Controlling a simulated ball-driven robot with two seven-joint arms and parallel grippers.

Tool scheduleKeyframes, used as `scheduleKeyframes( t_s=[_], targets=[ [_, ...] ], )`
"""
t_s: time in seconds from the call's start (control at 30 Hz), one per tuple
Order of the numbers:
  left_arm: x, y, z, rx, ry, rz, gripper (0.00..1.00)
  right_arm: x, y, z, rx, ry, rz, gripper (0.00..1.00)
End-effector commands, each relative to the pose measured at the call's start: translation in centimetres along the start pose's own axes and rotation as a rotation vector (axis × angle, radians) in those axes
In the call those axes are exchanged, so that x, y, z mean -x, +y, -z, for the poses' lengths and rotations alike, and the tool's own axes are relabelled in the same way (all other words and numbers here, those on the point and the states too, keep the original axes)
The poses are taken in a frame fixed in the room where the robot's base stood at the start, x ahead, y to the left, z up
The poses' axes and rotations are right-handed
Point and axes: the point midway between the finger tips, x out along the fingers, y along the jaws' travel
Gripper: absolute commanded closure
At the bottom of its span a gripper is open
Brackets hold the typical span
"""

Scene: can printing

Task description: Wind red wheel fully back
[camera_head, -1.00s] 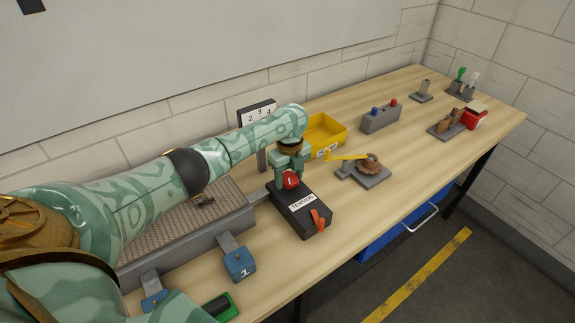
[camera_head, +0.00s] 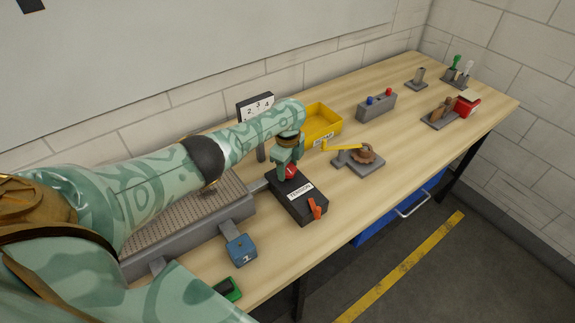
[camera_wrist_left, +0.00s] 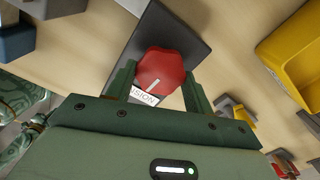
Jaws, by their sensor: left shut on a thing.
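The red wheel (camera_wrist_left: 161,72) is a knob with a white pointer line, on top of the dark box labelled TENSION (camera_head: 296,197). In the head view the wheel (camera_head: 290,172) is mostly covered by my left gripper (camera_head: 287,174), which comes down on it from above. In the left wrist view my left gripper (camera_wrist_left: 158,82) has one finger on each side of the wheel, shut on it. The box's label is partly hidden there. An orange-red lever (camera_head: 315,209) sits at the box's front end. My right gripper is not in view.
A grey bed with a perforated top (camera_head: 190,222) lies left of the box. A blue block marked 1 (camera_head: 240,249) stands in front. Behind are a number sign (camera_head: 256,107) and a yellow bin (camera_head: 322,122). A yellow-handled crank device (camera_head: 358,158) stands to the right, with clear bench between.

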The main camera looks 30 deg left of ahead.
Motion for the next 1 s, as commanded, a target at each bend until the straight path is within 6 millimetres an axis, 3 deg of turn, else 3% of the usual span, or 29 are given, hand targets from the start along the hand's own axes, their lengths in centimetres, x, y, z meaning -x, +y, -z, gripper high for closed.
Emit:
scheduleKeyframes(
  t_s=[0.2, 0.23, 0.3, 0.67, 0.77, 1.0],
  targets=[
    [0.0, 0.0, 0.1, -0.001, 0.001, 0.000, 0.71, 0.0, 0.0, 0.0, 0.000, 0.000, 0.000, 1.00],
    [0.0, 0.0, 0.1, -0.001, 0.001, 0.000, 0.40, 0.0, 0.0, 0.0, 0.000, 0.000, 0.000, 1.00],
    [0.0, 0.0, 0.1, -0.001, 0.001, 0.000, 0.26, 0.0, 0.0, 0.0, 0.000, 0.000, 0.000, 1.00],
    [0.8, 0.0, 0.0, -0.003, 0.001, 0.001, 0.26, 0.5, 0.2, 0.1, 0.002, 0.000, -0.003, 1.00],
    [2.6, 0.0, 0.0, -0.002, 0.002, 0.002, 0.26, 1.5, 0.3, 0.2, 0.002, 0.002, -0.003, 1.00],
    [9.3, -0.1, 0.0, -0.003, 0.000, 0.004, 0.26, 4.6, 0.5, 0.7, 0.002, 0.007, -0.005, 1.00]
  ],
)
